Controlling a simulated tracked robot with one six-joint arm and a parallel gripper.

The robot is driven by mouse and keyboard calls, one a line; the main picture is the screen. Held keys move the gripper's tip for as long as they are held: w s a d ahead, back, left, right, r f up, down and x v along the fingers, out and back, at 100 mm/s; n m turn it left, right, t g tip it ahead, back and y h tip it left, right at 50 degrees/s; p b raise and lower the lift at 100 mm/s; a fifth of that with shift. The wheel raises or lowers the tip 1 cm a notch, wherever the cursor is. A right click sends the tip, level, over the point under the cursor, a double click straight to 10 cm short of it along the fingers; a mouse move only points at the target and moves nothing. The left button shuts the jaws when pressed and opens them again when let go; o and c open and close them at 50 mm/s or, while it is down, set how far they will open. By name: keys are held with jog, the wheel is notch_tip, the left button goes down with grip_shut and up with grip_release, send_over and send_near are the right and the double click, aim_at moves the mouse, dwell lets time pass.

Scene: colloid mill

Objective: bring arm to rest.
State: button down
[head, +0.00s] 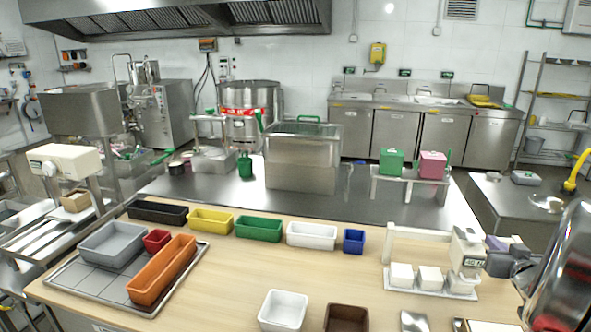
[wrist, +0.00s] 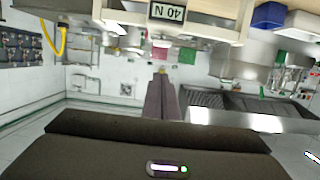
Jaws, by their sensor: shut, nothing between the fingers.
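My gripper (wrist: 161,74) shows in the middle of the wrist view, which is upside down. Its two grey-purple fingers lie together, shut, with nothing between them. The tips point out into open air, with the far wall and counter behind. The dark gripper body with a small green light fills the bottom of that view. In the head view, part of my arm, shiny metal and black, stands at the right edge.
A white device labelled 40 N (head: 468,252) stands near my arm; its label (wrist: 167,12) also shows in the wrist view. White blocks (head: 430,278) sit beside it. Several coloured bins, including a green one (head: 259,228), line the wooden table (head: 235,280). The table's middle is clear.

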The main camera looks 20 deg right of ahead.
jog(key=s+a+f+m+g, duration=0.1)
jog(key=s+f+m+g, duration=0.1)
jog(key=s+f+g, duration=0.7)
jog(key=s+a+r+n+y, duration=0.1)
jog(key=a+r+n+y, duration=0.1)
jog(key=a, duration=1.5)
jog(key=s+a+r+n+y, duration=0.1)
jog(key=a+r+n+y, duration=0.2)
jog(key=a, duration=1.4)
jog(key=s+a+r+n+t+y, duration=0.1)
jog(key=a+r+n+y, duration=0.1)
jog(key=a, duration=1.5)
notch_tip(320, 180, up, 2)
jog(key=shift+a+r+n+y, duration=0.2)
jog(key=shift+a+n+y, duration=0.15)
jog(key=shift+n, duration=0.15)
jog(key=shift+d, duration=0.15)
